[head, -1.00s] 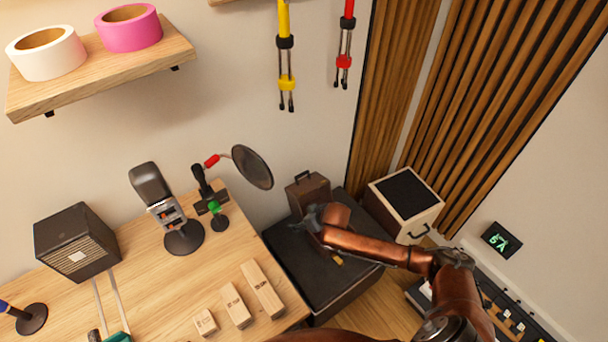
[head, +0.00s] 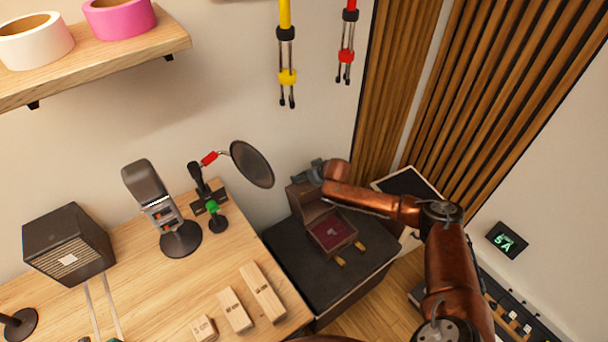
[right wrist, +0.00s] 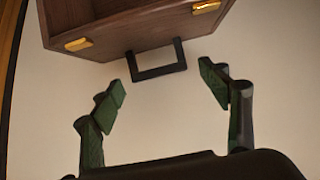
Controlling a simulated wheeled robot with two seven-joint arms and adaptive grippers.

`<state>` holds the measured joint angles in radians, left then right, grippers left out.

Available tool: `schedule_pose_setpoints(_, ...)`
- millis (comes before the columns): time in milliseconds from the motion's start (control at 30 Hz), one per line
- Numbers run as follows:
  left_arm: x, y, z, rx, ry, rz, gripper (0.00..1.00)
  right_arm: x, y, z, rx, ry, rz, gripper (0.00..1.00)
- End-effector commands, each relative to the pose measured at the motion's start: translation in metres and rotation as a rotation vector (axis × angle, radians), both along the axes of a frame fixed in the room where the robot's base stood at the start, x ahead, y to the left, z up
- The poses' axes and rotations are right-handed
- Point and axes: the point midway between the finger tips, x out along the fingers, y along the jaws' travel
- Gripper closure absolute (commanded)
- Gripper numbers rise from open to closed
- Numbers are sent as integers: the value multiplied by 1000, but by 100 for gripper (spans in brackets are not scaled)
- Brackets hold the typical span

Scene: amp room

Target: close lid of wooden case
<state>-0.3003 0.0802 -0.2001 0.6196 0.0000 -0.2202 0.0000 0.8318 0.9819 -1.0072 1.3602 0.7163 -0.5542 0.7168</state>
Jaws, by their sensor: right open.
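The wooden case (head: 331,232) stands open on a black-topped box. Its red-lined inside holds a small pale item. The lid (head: 302,198) is raised at the back, partly hidden by my right gripper (head: 308,174). In the right wrist view a dark brown wooden part of the case (right wrist: 135,25) shows, with gold latches (right wrist: 78,44) and a black handle (right wrist: 158,70). My right gripper (right wrist: 163,84) is open and empty, its fingers spread to either side of the handle's end. My left gripper is out of view.
The black-topped box (head: 290,258) stands between the wooden desk (head: 170,290) and a speaker cabinet (head: 408,184) partly behind my arm. A round pop filter (head: 251,164) juts out left of the case. Wall and slatted wood panels (head: 470,100) are behind.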

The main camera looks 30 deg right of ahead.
Motion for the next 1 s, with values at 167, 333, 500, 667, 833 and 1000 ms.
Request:
schedule_pose_setpoints(167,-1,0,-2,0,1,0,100,4,0,-3,-1,0,0,30)
schedule_pose_setpoints(333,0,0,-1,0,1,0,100,3,0,-2,-1,0,0,30)
schedule_pose_setpoints(500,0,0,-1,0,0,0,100,3,0,-2,-1,0,-1,42)
schedule_pose_setpoints(667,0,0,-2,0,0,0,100,3,0,-3,-1,0,-1,53)
schedule_pose_setpoints(833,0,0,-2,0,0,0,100,3,0,-3,-1,0,-1,65)
schedule_pose_setpoints(1000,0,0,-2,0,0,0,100,3,0,-3,-1,0,-1,77)
